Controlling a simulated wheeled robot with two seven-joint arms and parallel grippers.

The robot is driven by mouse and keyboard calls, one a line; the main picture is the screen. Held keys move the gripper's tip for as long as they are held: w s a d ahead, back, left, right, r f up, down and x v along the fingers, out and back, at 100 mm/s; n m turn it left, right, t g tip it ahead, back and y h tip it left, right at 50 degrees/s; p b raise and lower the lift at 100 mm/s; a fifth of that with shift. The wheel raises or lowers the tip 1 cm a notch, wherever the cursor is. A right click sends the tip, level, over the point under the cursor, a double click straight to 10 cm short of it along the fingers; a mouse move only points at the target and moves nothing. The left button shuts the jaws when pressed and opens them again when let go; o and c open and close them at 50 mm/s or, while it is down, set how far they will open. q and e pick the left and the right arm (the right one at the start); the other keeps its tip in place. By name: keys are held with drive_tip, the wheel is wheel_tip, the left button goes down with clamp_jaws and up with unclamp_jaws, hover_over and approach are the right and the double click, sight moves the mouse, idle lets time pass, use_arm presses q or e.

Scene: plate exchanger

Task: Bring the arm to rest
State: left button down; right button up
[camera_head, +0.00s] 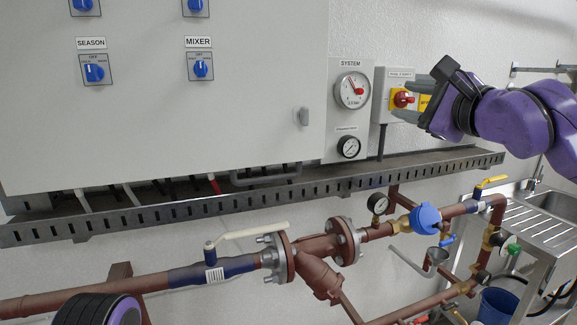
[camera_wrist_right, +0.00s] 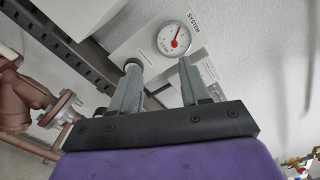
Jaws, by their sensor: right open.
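My right gripper (camera_head: 412,97) is at the upper right in the head view, in front of the small grey switch box (camera_head: 394,78) on the wall. Its fingers are apart, one above and one below the red rotary knob (camera_head: 402,99) on its yellow plate. I cannot tell whether they touch it. In the right wrist view the two grey fingers (camera_wrist_right: 159,68) are spread with nothing held between them. Of my left arm only a black and purple part shows at the bottom left of the head view; its gripper is not visible.
A SYSTEM gauge (camera_head: 352,90) is left of the switch box and also shows in the wrist view (camera_wrist_right: 174,39). A perforated cable tray (camera_head: 270,196) runs below the large grey cabinet (camera_head: 150,130). Brown pipes (camera_head: 130,290) with valves run lower down. A steel sink (camera_head: 555,203) stands right.

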drive_tip(key=w+a+f+g+h, duration=0.2)
drive_tip(key=f+h, duration=0.1)
drive_tip(key=f, duration=1.1)
drive_tip(key=w+a+f+g+h, duration=0.2)
drive_tip(key=f, duration=1.1)
drive_tip(key=s+f+n+g+h+b, duration=0.15)
drive_tip(key=s+f, duration=0.25)
drive_tip(key=f, duration=0.8)
drive_tip(key=s+f+n+g+h, duration=0.1)
drive_tip(key=s+f+n+g, duration=0.15)
drive_tip(key=f, duration=0.95)
drive_tip(key=s+d+f+n+g, duration=0.1)
drive_tip(key=s+d+f+n, duration=0.2)
drive_tip(key=s+f, duration=1.05)
use_arm(q)
drive_tip(key=f, duration=0.1)
drive_tip(key=w+f+b, duration=0.1)
drive_tip(key=f, duration=0.1)
drive_tip(key=shift+w, duration=0.15)
use_arm(e)
drive_tip(key=s+d+f+n+g+h, duration=0.1)
drive_tip(key=s+d+f, duration=0.3)
drive_tip(key=s, duration=0.6)
drive_tip(key=s+d+f+n+g+h, duration=0.1)
drive_tip(key=s+d+f+n+g, duration=0.2)
drive_tip(key=s, duration=0.7)
wheel_tip(320, 180, down, 4)
drive_tip(key=shift+d+r+n+g, duration=0.15)
drive_tip(key=shift+d+n+g, duration=0.25)
drive_tip(key=shift+d+n, duration=0.5)
